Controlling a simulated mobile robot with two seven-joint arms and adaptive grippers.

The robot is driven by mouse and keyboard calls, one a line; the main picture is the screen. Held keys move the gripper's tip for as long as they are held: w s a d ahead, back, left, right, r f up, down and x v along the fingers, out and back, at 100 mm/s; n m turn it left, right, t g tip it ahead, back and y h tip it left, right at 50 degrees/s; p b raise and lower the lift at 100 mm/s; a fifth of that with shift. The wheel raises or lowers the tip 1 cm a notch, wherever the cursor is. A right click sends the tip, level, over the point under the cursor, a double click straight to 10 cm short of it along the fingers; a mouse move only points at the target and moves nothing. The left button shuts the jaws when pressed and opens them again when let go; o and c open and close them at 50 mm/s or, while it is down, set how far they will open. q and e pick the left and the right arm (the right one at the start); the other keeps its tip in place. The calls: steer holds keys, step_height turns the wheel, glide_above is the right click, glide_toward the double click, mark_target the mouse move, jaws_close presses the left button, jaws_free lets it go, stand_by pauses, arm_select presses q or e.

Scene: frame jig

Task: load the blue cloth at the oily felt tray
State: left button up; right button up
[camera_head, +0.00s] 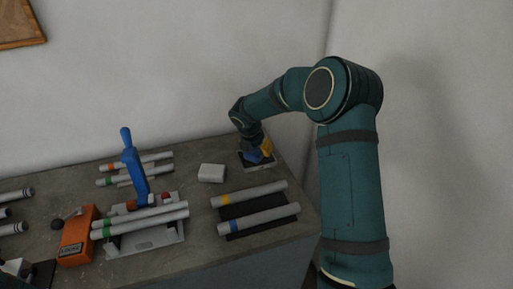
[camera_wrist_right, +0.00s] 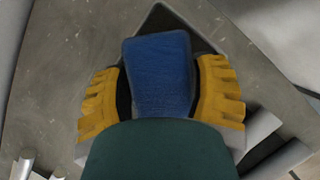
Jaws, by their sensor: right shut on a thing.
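The blue cloth (camera_wrist_right: 158,72) is a folded pad between the yellow fingers of my right gripper (camera_wrist_right: 160,95) in the right wrist view. The gripper is shut on it. In the head view my right gripper (camera_head: 262,150) is at the far right corner of the bench, with the blue cloth (camera_head: 253,156) low at the tray. The dark felt tray (camera_head: 260,167) has a pale rim and lies under the cloth. Its dark corner shows past the cloth in the right wrist view (camera_wrist_right: 160,17). I cannot tell whether the cloth touches the felt.
A white block (camera_head: 211,173) stands left of the tray. Tubes with yellow and blue bands lie on a dark mat (camera_head: 262,228) in front. A jig with a blue lever (camera_head: 133,165) and an orange box (camera_head: 77,236) stand further left. A wall rises behind the bench.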

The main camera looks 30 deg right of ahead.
steer(key=shift+f, duration=0.4)
steer(key=shift+f, duration=0.1)
stand_by(1.7)
step_height(320, 180, up, 5)
steer(key=p, duration=0.4)
steer(key=shift+p, duration=0.4)
steer(key=shift+r+p, duration=0.9)
steer(key=shift+r, duration=0.2)
steer(key=shift+f, duration=0.1)
